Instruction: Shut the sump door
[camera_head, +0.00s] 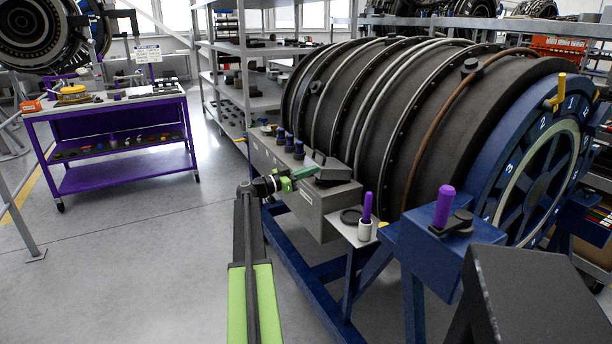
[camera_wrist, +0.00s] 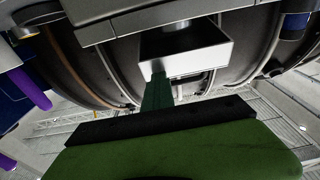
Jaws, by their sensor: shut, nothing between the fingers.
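My gripper (camera_head: 292,178) is shut and empty, with green fingers. It is at the upper left part of the grey box (camera_head: 328,205) on the engine's near side. A dark grey block-like piece (camera_head: 332,172), which may be the sump door, sits on top of this box just right of the fingertips. Whether they touch it is unclear. In the wrist view, my gripper (camera_wrist: 158,85) points at a pale box-like piece (camera_wrist: 205,58) with a dark face. I cannot tell for sure which part is the door or how far open it is.
The engine's dark ribbed casing (camera_head: 400,110) rises behind the box. Blue knobs (camera_head: 289,144) stand to its left. A purple peg (camera_head: 367,207) and a blue stand with a purple handle (camera_head: 443,206) are to the right. A purple cart (camera_head: 115,150) stands left, with open floor between.

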